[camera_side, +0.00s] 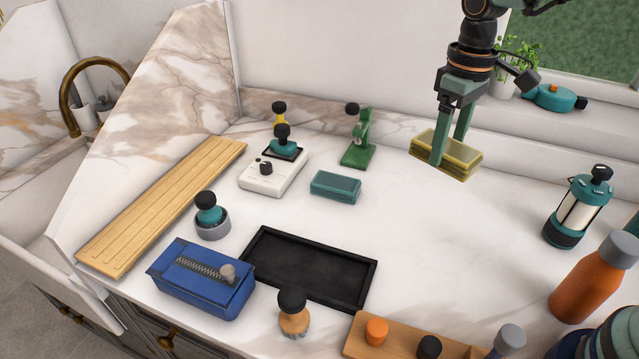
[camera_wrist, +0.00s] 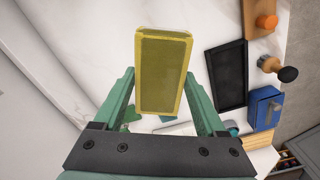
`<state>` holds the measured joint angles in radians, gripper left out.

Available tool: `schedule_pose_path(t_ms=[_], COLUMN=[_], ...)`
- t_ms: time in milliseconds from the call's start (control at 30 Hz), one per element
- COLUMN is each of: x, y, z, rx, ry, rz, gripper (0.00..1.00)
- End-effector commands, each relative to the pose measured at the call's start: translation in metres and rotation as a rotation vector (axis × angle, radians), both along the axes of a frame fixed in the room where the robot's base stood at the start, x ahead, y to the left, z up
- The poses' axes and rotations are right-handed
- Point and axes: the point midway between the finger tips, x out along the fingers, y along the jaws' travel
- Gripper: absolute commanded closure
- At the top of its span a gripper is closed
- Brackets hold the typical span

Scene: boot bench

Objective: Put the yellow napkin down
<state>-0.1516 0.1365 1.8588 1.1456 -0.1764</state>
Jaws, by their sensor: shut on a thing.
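The yellow napkin (camera_side: 447,155) is a flat, folded-looking block toward the back right of the counter in the side view. My gripper (camera_side: 450,150) points down over it with its green fingers closed on its sides. In the wrist view the yellow napkin (camera_wrist: 163,72) fills the space between the two fingers of my gripper (camera_wrist: 165,95). It appears to be held above the marble counter; the exact height is hard to tell.
A black tray (camera_side: 262,285) lies at the front middle. A teal block (camera_side: 335,186), a green stand (camera_side: 358,150) and a white device (camera_side: 272,178) are left of my gripper. A teal lantern (camera_side: 578,210) and an orange bottle (camera_side: 593,283) stand right. The counter between is clear.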

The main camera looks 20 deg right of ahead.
Motion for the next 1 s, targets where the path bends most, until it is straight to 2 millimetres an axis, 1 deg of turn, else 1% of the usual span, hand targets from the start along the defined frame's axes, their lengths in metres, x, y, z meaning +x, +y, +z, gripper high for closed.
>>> schedule_pose_path(t_ms=[33, 200, 300, 400, 467, 567, 1000], x=[0.01, 0.031, 0.037, 0.04, 0.04, 0.041, 0.04], y=[0.018, 0.065, 0.086, 0.097, 0.101, 0.102, 0.101], z=[0.002, 0.008, 0.011, 0.011, 0.007, -0.008, -0.113], rx=[0.0, -0.001, -0.001, 0.0, 0.0, -0.001, -0.001], ry=[0.0, 0.001, 0.001, 0.0, 0.002, 0.005, 0.006], rz=[0.078, 0.299, 0.387, 0.439, 0.455, 0.462, 0.459], gripper=[0.89, 0.89, 0.89, 0.89, 0.89, 0.89, 0.89])
